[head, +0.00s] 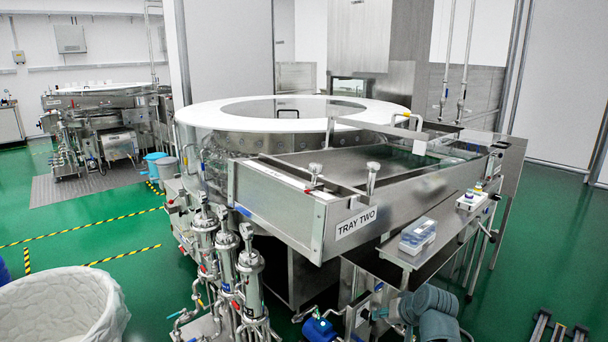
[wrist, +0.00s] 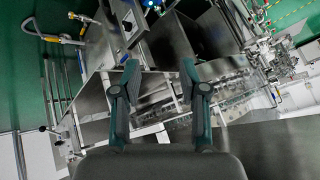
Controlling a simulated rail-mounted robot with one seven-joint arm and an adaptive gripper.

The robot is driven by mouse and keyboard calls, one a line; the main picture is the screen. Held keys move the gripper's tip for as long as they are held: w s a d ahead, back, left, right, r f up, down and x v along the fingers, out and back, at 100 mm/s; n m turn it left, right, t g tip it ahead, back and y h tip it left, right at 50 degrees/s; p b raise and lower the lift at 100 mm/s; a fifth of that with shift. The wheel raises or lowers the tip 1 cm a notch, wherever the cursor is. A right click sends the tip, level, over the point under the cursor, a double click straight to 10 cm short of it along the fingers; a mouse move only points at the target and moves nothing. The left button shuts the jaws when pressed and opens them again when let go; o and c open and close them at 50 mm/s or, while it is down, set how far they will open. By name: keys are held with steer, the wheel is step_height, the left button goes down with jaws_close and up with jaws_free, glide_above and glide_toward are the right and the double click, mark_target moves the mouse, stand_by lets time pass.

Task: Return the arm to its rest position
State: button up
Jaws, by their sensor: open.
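My gripper (wrist: 160,78) is open in the wrist view, with its two dark green fingers spread apart. Nothing is between the fingertips. They point toward steel machine framework and pipework, and I see no contact with it. In the head view, part of my arm (head: 430,308) is folded low at the bottom right, beside the steel side shelf. I cannot make out my gripper in that view.
The rotary washer (head: 290,112) with its white ring top fills the middle. Its tray sign (head: 356,222) reads TRAY TWO. A clear box (head: 417,236) sits on the side shelf near my arm. Filter housings (head: 228,262) and a lined bin (head: 62,305) stand left.

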steer(key=s+a+f+g+p, duration=0.1)
steer(key=s+f+g, duration=0.3)
steer(key=f, duration=0.5)
steer(key=s+a+f+g+h+p, duration=0.1)
steer(key=s+f, duration=0.6)
steer(key=f, duration=0.3)
steer(key=s+f+g, duration=0.3)
steer(key=s+f, duration=0.2)
steer(key=f, duration=0.4)
steer(key=s+a+f+g+p, duration=0.1)
steer(key=s+f, duration=0.3)
steer(key=s, duration=0.4)
steer(key=s+a+f+n+g+h+p, duration=0.1)
steer(key=s+f+g, duration=0.2)
steer(key=s, duration=0.6)
steer(key=s+a+f+g+p, duration=0.1)
steer(key=s+f+g, duration=0.1)
steer(key=s+f, duration=0.3)
steer(key=s, duration=0.4)
steer(key=shift+s+f+h, duration=0.15)
steer(key=shift+f+h, duration=0.25)
